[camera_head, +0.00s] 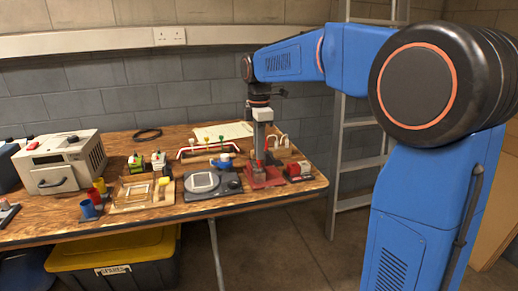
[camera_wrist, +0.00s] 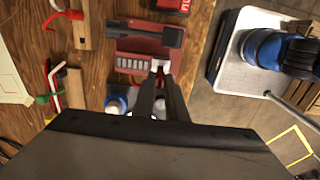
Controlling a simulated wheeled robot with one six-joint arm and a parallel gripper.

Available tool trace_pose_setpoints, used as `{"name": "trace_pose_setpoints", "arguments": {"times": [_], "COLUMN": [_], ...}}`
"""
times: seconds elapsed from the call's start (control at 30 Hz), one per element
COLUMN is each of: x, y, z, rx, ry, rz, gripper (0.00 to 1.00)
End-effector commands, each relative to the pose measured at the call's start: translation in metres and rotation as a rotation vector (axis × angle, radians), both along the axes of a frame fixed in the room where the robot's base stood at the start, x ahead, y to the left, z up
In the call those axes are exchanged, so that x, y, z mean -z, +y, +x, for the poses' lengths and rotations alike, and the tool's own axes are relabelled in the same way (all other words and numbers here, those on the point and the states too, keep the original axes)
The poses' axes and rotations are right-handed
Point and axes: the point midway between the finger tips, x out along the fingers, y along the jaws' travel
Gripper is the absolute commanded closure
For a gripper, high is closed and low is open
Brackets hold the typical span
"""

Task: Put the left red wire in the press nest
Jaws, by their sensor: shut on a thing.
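The press (camera_head: 265,176) has a red base near the table's front right; in the wrist view its red bed (camera_wrist: 148,46) carries a row of pale slots (camera_wrist: 130,62) and a dark bar. My gripper (camera_wrist: 160,70) points down at the press and is shut on a small red thing, apparently a red wire, mostly hidden between the fingers. In the head view my gripper (camera_head: 260,160) is right above or at the press; I cannot tell if the wire touches the nest. Another red wire (camera_wrist: 62,16) lies on a wooden block (camera_wrist: 83,28) at the wrist view's upper left.
A red box (camera_head: 298,170) stands right of the press. A grey scale-like device (camera_head: 212,185) and a blue-and-white roll (camera_head: 223,161) are to its left. A red-and-white handle-like wire (camera_head: 200,151) and paper (camera_head: 222,132) lie behind. The table's front edge is close.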

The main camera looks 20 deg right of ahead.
Motion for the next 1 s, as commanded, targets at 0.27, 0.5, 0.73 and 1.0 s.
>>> {"name": "trace_pose_setpoints", "arguments": {"times": [0.27,0.5,0.73,1.0], "x": [0.006,0.01,0.015,0.021], "y": [0.0,0.0,0.0,0.0], "z": [0.0,0.0,0.0,0.0], "rx": [0.0,0.0,0.0,0.0], "ry": [0.001,0.001,0.0,0.001], "rz": [0.0,0.0,0.0,0.0], "gripper": [1.0,1.0,1.0,1.0]}}
